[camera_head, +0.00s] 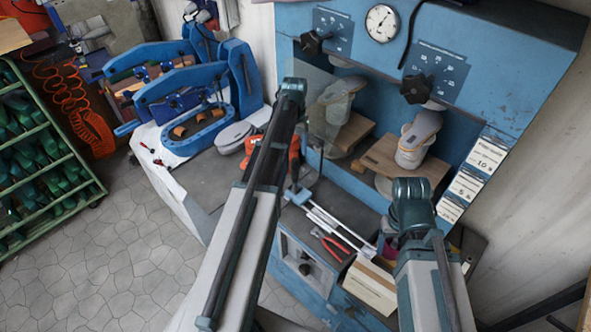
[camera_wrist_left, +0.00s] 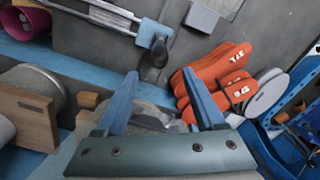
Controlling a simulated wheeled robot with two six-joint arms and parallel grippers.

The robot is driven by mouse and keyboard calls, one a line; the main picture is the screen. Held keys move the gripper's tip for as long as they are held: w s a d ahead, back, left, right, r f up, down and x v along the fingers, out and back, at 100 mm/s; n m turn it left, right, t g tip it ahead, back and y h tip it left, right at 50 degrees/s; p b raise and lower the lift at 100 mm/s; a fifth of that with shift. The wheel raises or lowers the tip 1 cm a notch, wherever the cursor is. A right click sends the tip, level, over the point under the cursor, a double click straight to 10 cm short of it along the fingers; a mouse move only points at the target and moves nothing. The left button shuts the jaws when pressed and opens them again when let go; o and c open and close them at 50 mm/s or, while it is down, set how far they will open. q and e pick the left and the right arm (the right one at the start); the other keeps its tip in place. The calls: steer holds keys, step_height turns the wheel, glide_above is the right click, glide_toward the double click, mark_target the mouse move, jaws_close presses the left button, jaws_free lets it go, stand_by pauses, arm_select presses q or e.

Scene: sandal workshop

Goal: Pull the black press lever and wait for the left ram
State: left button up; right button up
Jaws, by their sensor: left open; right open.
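The black press lever (camera_wrist_left: 156,54) shows in the left wrist view as a dark knob by a blue bracket on pale rods. My left gripper (camera_wrist_left: 163,98) is open and empty, its blue fingers apart and pointing toward the lever without visibly touching it. In the head view my left arm hides its fingers. The blue press (camera_head: 350,185) holds two grey-beige lasts on wooden boards. The left last (camera_head: 337,108) stands at the left station, behind a clear panel; the left ram above it is partly hidden. My right gripper (camera_head: 411,205) is above the bench, right of the rods, its fingers hidden.
Orange soles (camera_wrist_left: 215,80) lie right of the lever. Red pliers (camera_head: 333,246) and a cardboard box (camera_head: 370,285) are on the bench between my arms. Blue clamps (camera_head: 190,95) stand at left. A gauge (camera_head: 382,23) and black knobs are on the press face.

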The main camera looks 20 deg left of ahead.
mark_target(295, 173)
arm_select(q)
step_height(295, 173, down, 14)
steer(key=b, duration=1.3)
steer(key=shift+b, duration=0.4)
steer(key=shift+r, duration=0.1)
jaws_close()
stand_by(0.4)
